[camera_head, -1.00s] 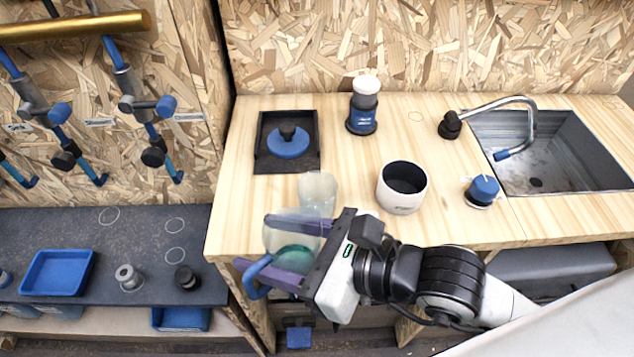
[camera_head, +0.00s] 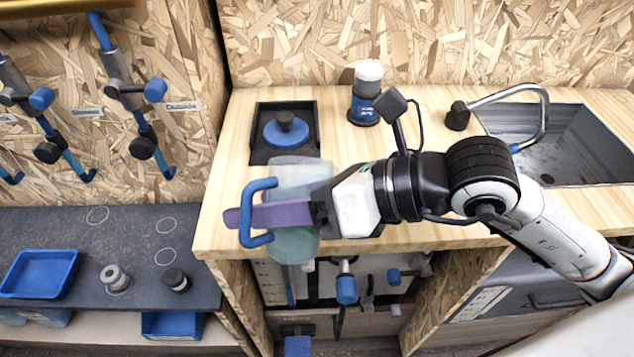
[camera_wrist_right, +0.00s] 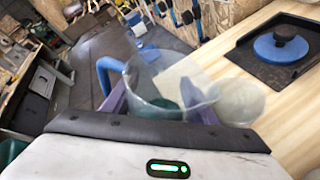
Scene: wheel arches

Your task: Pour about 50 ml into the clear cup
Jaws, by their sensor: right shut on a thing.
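A clear pitcher (camera_head: 300,178) with a blue handle and green-tinted liquid low inside is in my right gripper (camera_head: 238,217), which is shut on it. The purple fingers lie across its body. The pitcher is over the counter's front edge and looks roughly upright. In the right wrist view the pitcher (camera_wrist_right: 150,88) is between the fingers, with its liquid visible. The clear cup (camera_wrist_right: 243,100) stands on the counter just right of the pitcher in that view. In the head view the pitcher and gripper cover the cup's place. I see no liquid stream. My left gripper is not in view.
A black tray with a blue lid (camera_head: 286,132) lies behind the pitcher. A blue jar with a white top (camera_head: 365,95) stands at the back. A sink with a faucet (camera_head: 545,110) is at right. My right arm spans the counter and hides the dark-filled mug.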

